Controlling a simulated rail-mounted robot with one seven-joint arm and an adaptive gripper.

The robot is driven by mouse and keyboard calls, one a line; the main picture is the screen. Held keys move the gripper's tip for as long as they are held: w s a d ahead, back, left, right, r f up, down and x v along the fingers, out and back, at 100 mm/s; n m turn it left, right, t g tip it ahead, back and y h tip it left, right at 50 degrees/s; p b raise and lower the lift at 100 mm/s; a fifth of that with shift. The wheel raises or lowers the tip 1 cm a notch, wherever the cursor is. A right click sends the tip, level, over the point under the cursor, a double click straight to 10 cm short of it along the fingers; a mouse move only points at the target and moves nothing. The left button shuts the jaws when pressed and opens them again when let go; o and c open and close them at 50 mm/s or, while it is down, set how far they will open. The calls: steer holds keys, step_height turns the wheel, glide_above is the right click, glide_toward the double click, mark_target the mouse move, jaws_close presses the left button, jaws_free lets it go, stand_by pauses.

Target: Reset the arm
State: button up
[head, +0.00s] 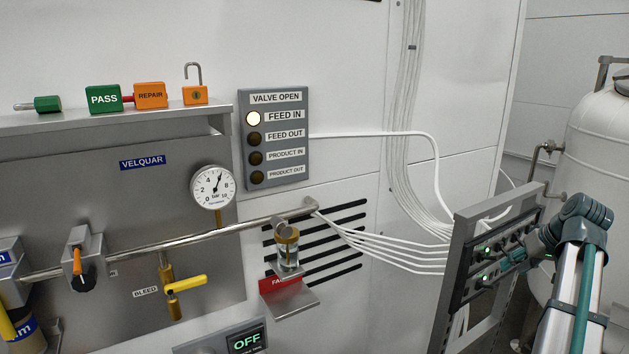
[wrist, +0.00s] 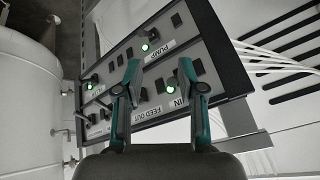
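My gripper (wrist: 160,76) points at the switch panel (wrist: 215,50) in the wrist view. Its two teal-edged fingers are apart with nothing visible between them. In the head view my gripper (head: 503,262) is at the lower right, in front of the same panel (head: 462,285). The panel carries several switches, lit green lamps and labels, including PUMP, IN and FEED OUT. The fingers overlap the lower part of the panel in the wrist view. I cannot tell whether they touch it.
A white tank (head: 600,135) stands at the right, close to my arm. White cables (head: 400,240) run along the wall to the panel. The pipe (head: 165,246), yellow bleed handle (head: 187,284), gauge (head: 213,187) and valve lamp board (head: 273,137) are farther left.

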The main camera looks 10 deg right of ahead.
steer(key=w+a+f+m+g, duration=0.1)
steer(key=a+f, duration=0.2)
steer(key=f, duration=0.7)
steer(key=w+a+f+m+g, duration=0.1)
steer(key=a+f, duration=0.3)
steer(key=f, duration=0.6)
steer(key=s+a+f+g, duration=0.2)
steer(key=a+f, duration=0.5)
steer(key=f, duration=0.4)
steer(key=s+a+f+g, duration=0.1)
steer(key=s+a+f, duration=0.1)
steer(key=a+f, duration=0.65)
steer(key=s+a+f+n+g, duration=0.1)
steer(key=s+a+f+g, duration=0.1)
steer(key=s+a+f, duration=0.6)
steer(key=s+a+f+n+g, duration=0.15)
steer(key=s+a+f, duration=0.3)
steer(key=f, duration=0.45)
steer(key=s+a+f+n+g, duration=0.1)
steer(key=s+a+f, duration=0.3)
steer(key=s, duration=0.6)
steer(key=s+a+f+n+g+h, duration=0.1)
steer(key=s+a+f+g, duration=0.2)
steer(key=s, duration=0.6)
steer(key=shift+s+a+f, duration=0.35)
steer(key=shift+a, duration=0.5)
